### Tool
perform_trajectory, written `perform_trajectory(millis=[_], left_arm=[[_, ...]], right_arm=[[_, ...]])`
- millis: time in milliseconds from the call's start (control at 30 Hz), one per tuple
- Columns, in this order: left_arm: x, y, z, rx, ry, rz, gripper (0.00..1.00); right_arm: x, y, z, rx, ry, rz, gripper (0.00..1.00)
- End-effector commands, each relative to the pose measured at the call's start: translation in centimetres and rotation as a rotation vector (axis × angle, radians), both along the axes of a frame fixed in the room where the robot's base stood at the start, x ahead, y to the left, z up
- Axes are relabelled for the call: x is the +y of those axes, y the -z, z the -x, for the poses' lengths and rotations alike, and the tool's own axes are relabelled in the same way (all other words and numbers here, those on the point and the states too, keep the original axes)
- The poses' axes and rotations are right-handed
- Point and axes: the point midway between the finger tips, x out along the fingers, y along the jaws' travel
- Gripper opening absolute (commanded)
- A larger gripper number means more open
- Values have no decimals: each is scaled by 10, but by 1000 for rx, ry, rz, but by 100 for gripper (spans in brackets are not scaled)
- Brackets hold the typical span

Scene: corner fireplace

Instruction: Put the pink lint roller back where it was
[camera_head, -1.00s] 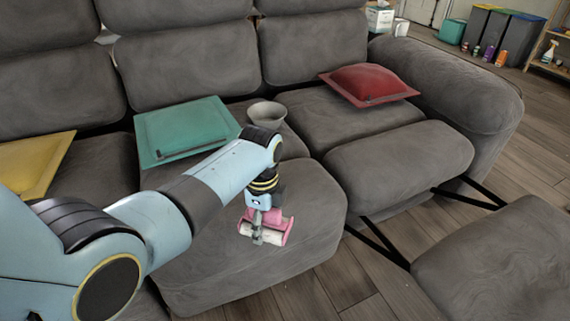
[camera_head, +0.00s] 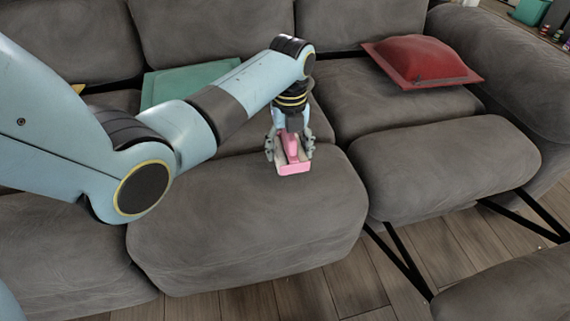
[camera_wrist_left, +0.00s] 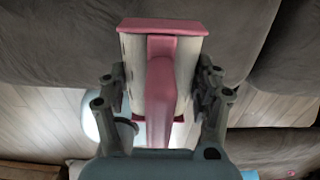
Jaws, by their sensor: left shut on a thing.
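The pink lint roller (camera_head: 294,168) has a pink handle and end piece and a white roll. My left gripper (camera_head: 290,150) is shut on it, with a finger on either side. It is held over the middle seat cushion of the grey sofa (camera_head: 250,225); whether it touches the cushion I cannot tell. In the left wrist view the lint roller (camera_wrist_left: 162,70) lies between the two fingers of the left gripper (camera_wrist_left: 160,95), its pink end pointing away. My right gripper is in neither view.
A teal pillow (camera_head: 165,85) lies on the seat behind my left arm, partly hidden. A red pillow (camera_head: 422,62) lies on the right seat. Black metal bars (camera_head: 400,262) show below the footrest. The front of the middle cushion is clear.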

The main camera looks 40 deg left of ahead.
Motion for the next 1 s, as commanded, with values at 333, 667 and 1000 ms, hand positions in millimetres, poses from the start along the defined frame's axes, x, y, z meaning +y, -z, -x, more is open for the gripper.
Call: perform_trajectory(millis=[333,667,1000], left_arm=[[12,33,3,4,0,2,36],[12,47,2,-2,0,1,37],[12,49,2,0,0,1,90]], right_arm=[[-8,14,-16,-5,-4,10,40],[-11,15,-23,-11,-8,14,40],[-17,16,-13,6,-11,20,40]])
